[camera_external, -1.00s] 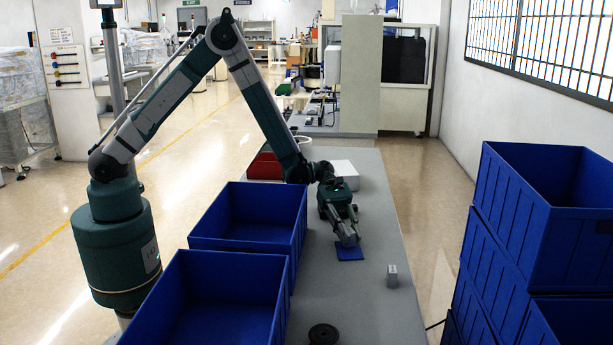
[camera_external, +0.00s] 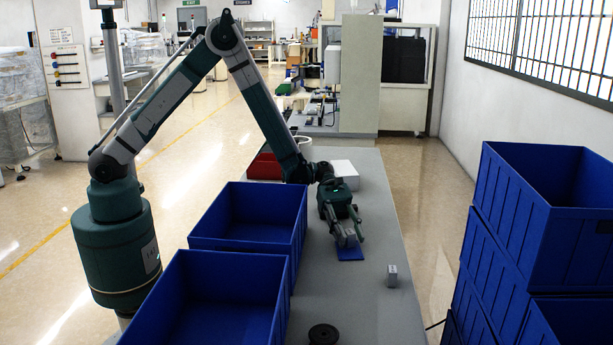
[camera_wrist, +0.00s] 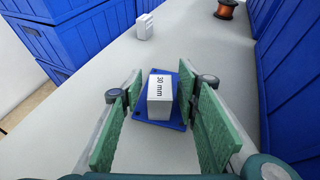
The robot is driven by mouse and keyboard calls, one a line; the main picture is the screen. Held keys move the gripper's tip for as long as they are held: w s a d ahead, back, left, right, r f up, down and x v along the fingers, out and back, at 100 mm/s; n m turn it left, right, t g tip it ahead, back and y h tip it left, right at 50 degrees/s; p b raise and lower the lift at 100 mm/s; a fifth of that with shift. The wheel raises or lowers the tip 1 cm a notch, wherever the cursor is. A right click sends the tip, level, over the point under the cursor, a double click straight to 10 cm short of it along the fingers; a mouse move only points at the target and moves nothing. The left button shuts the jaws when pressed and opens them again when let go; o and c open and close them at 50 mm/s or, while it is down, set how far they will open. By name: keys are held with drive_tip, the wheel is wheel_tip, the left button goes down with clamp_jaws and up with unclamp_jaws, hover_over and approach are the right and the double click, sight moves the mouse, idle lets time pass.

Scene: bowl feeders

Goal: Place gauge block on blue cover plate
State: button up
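A white gauge block (camera_wrist: 160,96) marked "30 mm" stands on the blue cover plate (camera_wrist: 140,112) in the wrist view. The plate also shows in the external view (camera_external: 350,254), at my fingertips. My gripper (camera_wrist: 160,103) is open, with one green finger pad on each side of the block and a visible gap at both sides. In the external view my gripper (camera_external: 350,240) is low over the plate and hides part of it and most of the block.
A second small pale block (camera_external: 392,275) stands to the right, clear of my gripper. A spool (camera_external: 324,334) lies near the front. Blue bins (camera_external: 248,215) line the left side; stacked blue bins (camera_external: 545,225) stand at right. A white box (camera_external: 345,172) is behind my gripper.

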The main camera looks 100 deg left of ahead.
drive_tip(key=shift+r, duration=0.15)
drive_tip(key=p+v, duration=0.2)
drive_tip(key=v, duration=1)
idle(0.5)
drive_tip(key=s+d+r+m+y, duration=0.3)
drive_tip(key=s+d+r+m, duration=0.2)
drive_tip(key=s+r, duration=0.3)
drive_tip(key=s+d+r+m+y, duration=0.3)
drive_tip(key=s+d+r+m, duration=0.15)
drive_tip(key=r, duration=0.45)
drive_tip(key=s+r+m+y, duration=0.2)
drive_tip(key=s+m, duration=0.2)
drive_tip(key=s, duration=0.4)
drive_tip(key=s+a+r+m+t+y, duration=0.1)
drive_tip(key=s+m, duration=0.3)
drive_tip(key=s, duration=0.5)
drive_tip(key=s+a+r+m+t+y, duration=0.1)
drive_tip(key=s+r+m+y, duration=0.2)
drive_tip(key=s, duration=0.6)
drive_tip(key=shift+m+y, duration=0.3)
drive_tip(key=shift+m, duration=0.75)
